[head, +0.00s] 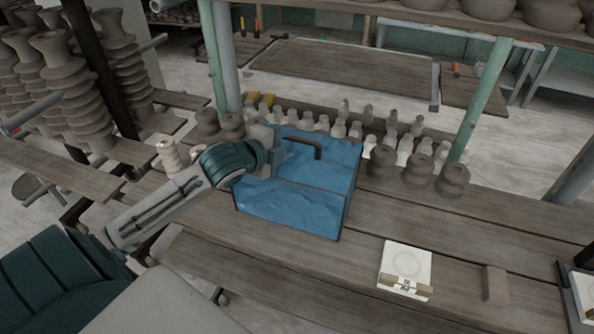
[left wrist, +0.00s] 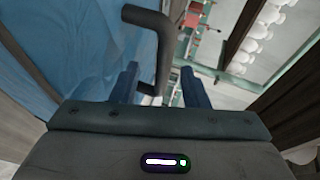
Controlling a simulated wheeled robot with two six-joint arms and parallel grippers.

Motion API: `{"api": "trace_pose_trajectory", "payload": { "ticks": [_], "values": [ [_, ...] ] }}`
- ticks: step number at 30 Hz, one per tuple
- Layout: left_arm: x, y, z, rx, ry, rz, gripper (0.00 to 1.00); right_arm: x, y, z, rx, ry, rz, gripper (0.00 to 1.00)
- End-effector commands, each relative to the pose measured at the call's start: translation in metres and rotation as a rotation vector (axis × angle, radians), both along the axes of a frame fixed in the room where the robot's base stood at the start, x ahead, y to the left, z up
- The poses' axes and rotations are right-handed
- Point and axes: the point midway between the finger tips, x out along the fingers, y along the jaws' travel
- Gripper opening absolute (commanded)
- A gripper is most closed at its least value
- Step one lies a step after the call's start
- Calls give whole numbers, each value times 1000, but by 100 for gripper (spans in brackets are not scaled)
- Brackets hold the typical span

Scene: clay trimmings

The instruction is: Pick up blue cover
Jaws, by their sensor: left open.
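The blue cover (head: 330,175) is a box-like blue piece with dark edges, standing on the wooden plank table. A dark bar handle (head: 303,143) rises from its top. My left gripper (head: 283,148) is at the left end of the handle, over the cover's top. In the left wrist view, the two fingers of the gripper (left wrist: 162,88) are apart, and the handle (left wrist: 150,42) passes between them. The blue surface (left wrist: 60,45) fills the left of that view. I cannot tell whether the fingers touch the handle. My right gripper is not in view.
Several small pale bottles (head: 340,128) and dark clay pots (head: 419,170) stand close behind and to the right of the cover. A white box (head: 405,268) lies on the front right planks. A green post (head: 480,98) stands at right. Stacked pots (head: 70,90) fill the left.

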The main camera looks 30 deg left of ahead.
Motion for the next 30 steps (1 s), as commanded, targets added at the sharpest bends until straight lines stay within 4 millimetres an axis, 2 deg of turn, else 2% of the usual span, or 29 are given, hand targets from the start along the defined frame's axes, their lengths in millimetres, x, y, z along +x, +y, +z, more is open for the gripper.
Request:
{"api": "trace_pose_trajectory", "payload": {
  "ticks": [5,10,21,27,30],
  "values": [
    [18,-4,1,-6,-3,1,41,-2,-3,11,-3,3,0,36],
    [33,-5,-6,-4,-1,1,41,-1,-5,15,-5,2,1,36],
    [38,-6,-9,1,0,0,41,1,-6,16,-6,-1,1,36],
    [38,-6,-9,1,0,0,2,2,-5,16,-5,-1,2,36],
    [38,-6,-9,1,0,0,0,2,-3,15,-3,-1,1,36]
  ]
}}
